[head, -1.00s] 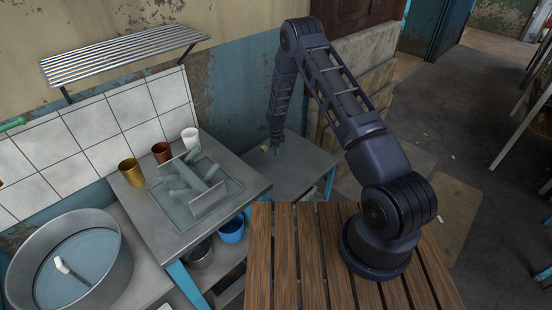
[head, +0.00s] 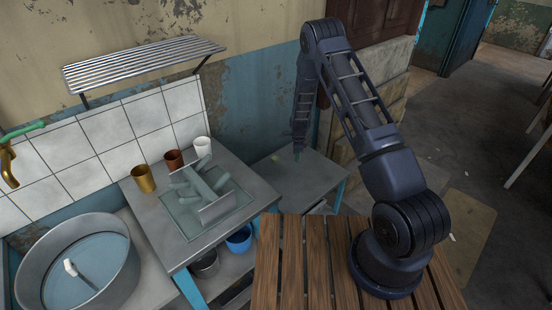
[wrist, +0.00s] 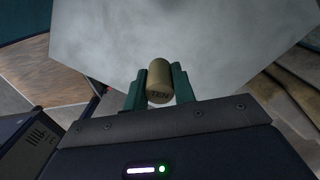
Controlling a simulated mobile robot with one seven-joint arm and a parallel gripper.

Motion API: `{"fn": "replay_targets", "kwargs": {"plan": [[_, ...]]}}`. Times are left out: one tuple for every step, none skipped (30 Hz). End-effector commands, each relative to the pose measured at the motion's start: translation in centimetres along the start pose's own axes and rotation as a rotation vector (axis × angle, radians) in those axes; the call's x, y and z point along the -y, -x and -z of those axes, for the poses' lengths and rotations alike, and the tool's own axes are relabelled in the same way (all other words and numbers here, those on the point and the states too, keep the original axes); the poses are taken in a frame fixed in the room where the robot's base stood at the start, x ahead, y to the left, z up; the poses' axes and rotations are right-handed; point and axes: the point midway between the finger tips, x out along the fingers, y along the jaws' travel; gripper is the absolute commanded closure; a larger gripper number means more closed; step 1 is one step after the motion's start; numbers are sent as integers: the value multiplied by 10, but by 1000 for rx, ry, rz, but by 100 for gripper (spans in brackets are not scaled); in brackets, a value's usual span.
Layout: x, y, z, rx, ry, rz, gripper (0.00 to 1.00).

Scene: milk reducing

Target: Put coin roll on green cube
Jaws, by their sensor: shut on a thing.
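My gripper (wrist: 159,72) is shut on the coin roll (wrist: 158,84), a short tan cylinder marked "TEN", held between two dark green fingers. In the head view my gripper (head: 297,154) hangs over the grey side table (head: 315,180); the roll is too small to make out there. A tiny yellow-green thing (head: 275,158) sits near the table's back edge, left of my gripper; it may be the green cube, but it is too small to be sure. No cube shows in the wrist view, only bare grey tabletop below the roll.
A large round basin (head: 75,262) is farther left. The wall lies close behind the side table.

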Motion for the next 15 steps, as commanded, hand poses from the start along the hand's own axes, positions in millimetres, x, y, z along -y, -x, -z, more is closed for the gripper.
{"fn": "replay_targets", "kwargs": {"plan": [[-2,-9,7,-1,16,0,99],[-2,-13,11,-2,28,-1,99],[-4,-18,15,-2,39,-1,99],[-4,-21,17,-2,46,0,99],[-3,-23,18,-3,52,1,99],[-2,-25,18,-3,60,3,99],[0,-26,17,-3,63,3,99],[2,-26,15,-3,66,3,99],[6,-27,10,-3,67,3,99],[10,-27,6,-3,68,4,99],[14,-27,2,-3,68,4,99],[21,-27,-5,-3,69,4,99],[26,-27,-9,-3,69,4,99],[31,-27,-14,-3,68,5,99],[36,-27,-20,-3,68,4,99]]}}
